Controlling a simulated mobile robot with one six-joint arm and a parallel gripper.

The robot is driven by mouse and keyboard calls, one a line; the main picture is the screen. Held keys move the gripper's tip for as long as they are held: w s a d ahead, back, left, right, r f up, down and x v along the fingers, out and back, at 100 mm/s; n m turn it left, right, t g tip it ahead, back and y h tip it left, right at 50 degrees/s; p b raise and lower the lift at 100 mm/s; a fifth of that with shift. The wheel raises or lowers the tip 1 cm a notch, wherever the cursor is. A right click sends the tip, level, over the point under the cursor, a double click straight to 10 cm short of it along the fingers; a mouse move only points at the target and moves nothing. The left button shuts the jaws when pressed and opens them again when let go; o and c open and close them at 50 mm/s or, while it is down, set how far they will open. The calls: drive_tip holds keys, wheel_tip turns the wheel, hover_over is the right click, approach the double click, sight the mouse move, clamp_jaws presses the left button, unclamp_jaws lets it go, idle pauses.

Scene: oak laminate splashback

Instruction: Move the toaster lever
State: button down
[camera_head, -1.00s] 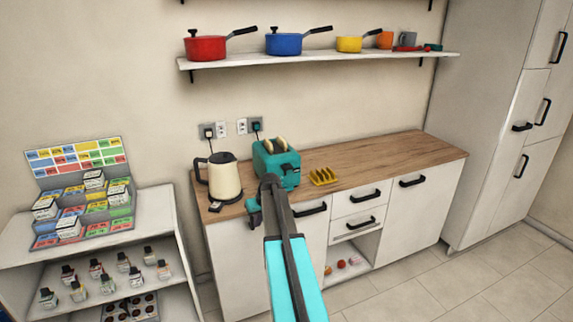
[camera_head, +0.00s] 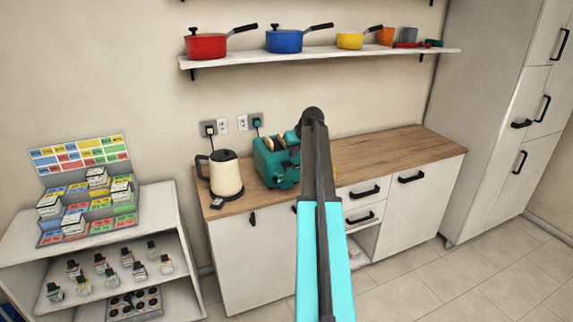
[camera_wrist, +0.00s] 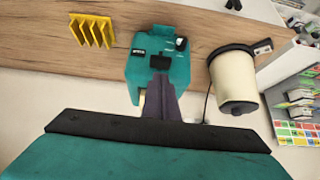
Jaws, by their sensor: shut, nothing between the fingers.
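The teal toaster (camera_head: 268,164) stands on the wooden counter, with bread slices (camera_head: 281,143) in its top. In the wrist view the toaster (camera_wrist: 143,73) shows a black lever-like piece (camera_wrist: 160,62), a round knob (camera_wrist: 181,44) and a small dark label. My gripper (camera_wrist: 160,84) is shut and empty. Its dark fingers overlap the toaster in that view, their tips just short of the black piece; I cannot tell whether they touch. In the head view my arm crosses just right of the toaster and hides most of the gripper.
A cream kettle (camera_head: 226,175) stands close left of the toaster. A yellow toast rack (camera_wrist: 92,30) lies on the other side. The counter (camera_head: 385,153) is clear to the right. A shelf (camera_head: 330,58) with pans hangs above.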

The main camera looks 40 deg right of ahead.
sight(287, 164)
drive_tip(key=shift+w+f, duration=0.1)
drive_tip(key=shift+f, duration=0.05)
drive_tip(key=shift+b+x, duration=1.15)
drive_tip(key=shift+x, duration=2.2)
drive_tip(key=shift+f, duration=0.15)
wheel_tip(287, 164, down, 4)
drive_tip(key=shift+f+b, duration=0.1)
drive_tip(key=shift+b, duration=0.95)
drive_tip(key=s, duration=0.1)
drive_tip(key=s+a+r, duration=0.1)
drive_tip(key=shift+s, duration=0.4)
